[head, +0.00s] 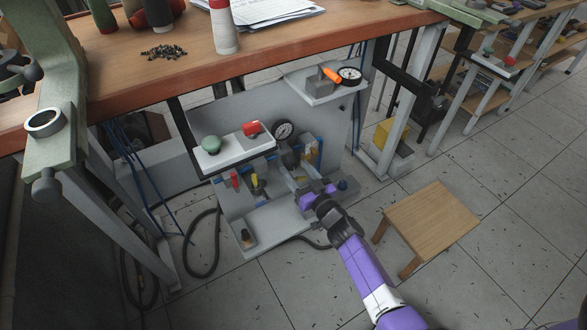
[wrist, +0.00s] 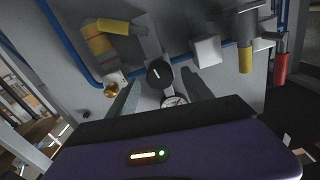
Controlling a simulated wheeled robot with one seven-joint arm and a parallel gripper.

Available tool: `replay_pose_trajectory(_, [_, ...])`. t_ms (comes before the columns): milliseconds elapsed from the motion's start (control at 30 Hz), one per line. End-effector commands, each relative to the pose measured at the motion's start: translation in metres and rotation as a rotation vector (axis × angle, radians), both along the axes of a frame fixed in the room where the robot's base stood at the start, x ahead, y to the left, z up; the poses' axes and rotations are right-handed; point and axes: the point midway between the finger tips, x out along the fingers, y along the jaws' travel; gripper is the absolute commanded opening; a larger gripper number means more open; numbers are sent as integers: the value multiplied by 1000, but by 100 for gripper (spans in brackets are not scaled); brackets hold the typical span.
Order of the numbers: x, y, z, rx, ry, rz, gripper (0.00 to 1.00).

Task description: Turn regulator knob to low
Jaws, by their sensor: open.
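A round black knob (wrist: 158,73) with a white mark sits on the grey pneumatic panel in the wrist view. The mark is nearly upright in the picture, tilted slightly. My gripper (wrist: 160,78) is open, with one grey finger on each side of the knob. I cannot tell whether either finger touches it. A small white-faced gauge (wrist: 175,102) shows just below the knob, partly hidden by my gripper body. In the head view my gripper (head: 297,181) reaches into the panel (head: 225,110) under the bench. I cannot make out the knob there.
A larger gauge (head: 284,131) and pipes sit close to my gripper. A white box with a green button (head: 211,144) and red switch (head: 252,128) juts out at left. The workbench (head: 140,75) overhangs the panel. A wooden stool (head: 432,222) stands right of my arm.

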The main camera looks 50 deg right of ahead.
Motion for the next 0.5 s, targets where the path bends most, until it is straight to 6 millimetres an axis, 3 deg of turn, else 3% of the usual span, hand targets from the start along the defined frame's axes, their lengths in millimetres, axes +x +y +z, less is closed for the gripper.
replay_pose_trajectory(200, [19, -5, -1, 0, 0, 0, 59])
replay_pose_trajectory(500, [21, -6, 0, 0, 0, 0, 59])
